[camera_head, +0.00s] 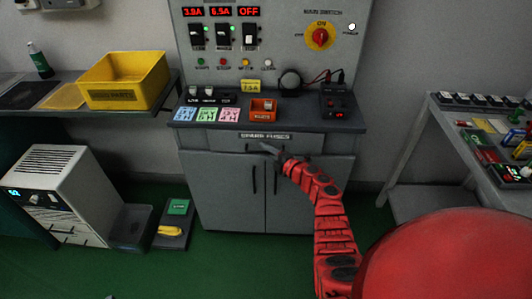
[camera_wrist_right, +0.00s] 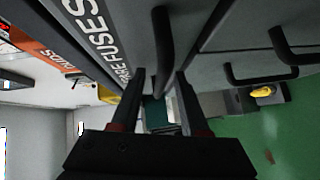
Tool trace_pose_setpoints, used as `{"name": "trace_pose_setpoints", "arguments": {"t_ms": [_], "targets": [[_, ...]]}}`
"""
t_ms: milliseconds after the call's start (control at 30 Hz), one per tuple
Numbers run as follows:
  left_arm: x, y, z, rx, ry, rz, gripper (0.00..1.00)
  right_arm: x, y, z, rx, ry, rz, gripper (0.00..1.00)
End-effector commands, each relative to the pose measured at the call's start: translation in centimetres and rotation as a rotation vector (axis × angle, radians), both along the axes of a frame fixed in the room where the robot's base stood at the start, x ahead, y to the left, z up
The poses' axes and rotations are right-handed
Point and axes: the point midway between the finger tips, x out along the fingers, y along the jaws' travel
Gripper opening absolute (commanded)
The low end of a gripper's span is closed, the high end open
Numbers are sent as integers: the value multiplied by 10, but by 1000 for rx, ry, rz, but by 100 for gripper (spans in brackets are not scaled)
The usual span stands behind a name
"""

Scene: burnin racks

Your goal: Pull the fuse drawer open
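The grey fuse drawer (camera_head: 225,141) sits under the console top, labelled SPARE FUSES, and looks flush with the cabinet. Its front with the label also shows in the right wrist view (camera_wrist_right: 120,22). My right gripper (camera_head: 268,149), on the red arm, is at the drawer front just below the label. In the right wrist view, my right gripper (camera_wrist_right: 160,76) is open, with a finger on each side of the dark drawer handle (camera_wrist_right: 162,45). Gaps show between the handle and both fingers. In the head view the gripper hides most of the handle. My left gripper is not in view.
Two cabinet doors (camera_head: 235,190) with vertical handles are below the drawer. An orange bin (camera_head: 263,116) and coloured cards stand on the console top. A shelf with a yellow bin (camera_head: 124,82) is left; a bench (camera_head: 445,150) with small parts is right. Green floor is open in front.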

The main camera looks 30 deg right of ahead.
Motion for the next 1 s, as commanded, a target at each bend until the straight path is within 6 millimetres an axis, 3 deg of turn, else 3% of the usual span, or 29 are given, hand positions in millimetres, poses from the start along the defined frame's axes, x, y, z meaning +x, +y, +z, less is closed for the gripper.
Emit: {"name": "trace_pose_setpoints", "arguments": {"t_ms": [33, 233, 267, 1000], "targets": [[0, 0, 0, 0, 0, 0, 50, 0, 0, 0, 0, 0, 0, 38], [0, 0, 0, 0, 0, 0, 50, 0, 0, 0, 0, 0, 0, 2], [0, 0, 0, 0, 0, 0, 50, 0, 0, 0, 0, 0, 0, 0], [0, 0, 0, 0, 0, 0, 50, 0, 0, 0, 0, 0, 0, 0]]}}
